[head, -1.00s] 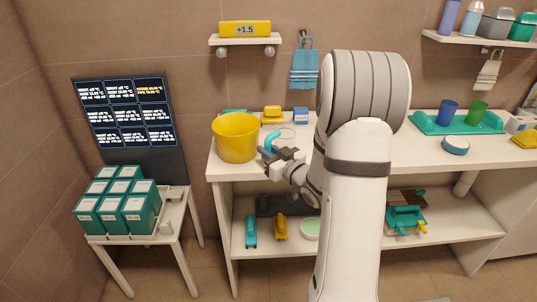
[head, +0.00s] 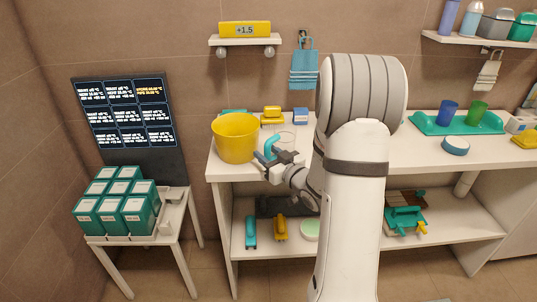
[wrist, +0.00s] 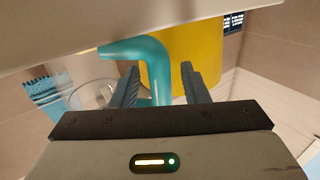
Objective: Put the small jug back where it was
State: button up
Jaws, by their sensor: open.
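The small jug looks clear, with a bent teal handle (head: 273,146). It appears at the counter's front left, just right of the yellow bucket (head: 235,138); my gripper hides its base. My gripper (head: 270,158) is at the handle. In the wrist view, the teal handle (wrist: 158,75) stands between the two spread fingers of my gripper (wrist: 161,80), with a gap on the right side. The clear round body (wrist: 92,95) shows to the left of the fingers, and the yellow bucket (wrist: 195,55) is behind.
A teal tray (head: 430,125) with cups lies at the right. A blue towel (head: 304,68) hangs behind. My arm covers the counter's middle.

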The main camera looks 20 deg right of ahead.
jog(key=b+v, duration=0.2)
jog(key=v, duration=1)
jog(key=s+a+m+g+h, duration=0.3)
jog(key=s+a+g+h, duration=0.2)
jog(key=s+a+g, duration=0.9)
jog(key=s+g, duration=0.1)
jog(key=s, duration=0.2)
jog(key=shift+f, duration=0.2)
jog(key=shift+r, duration=0.1)
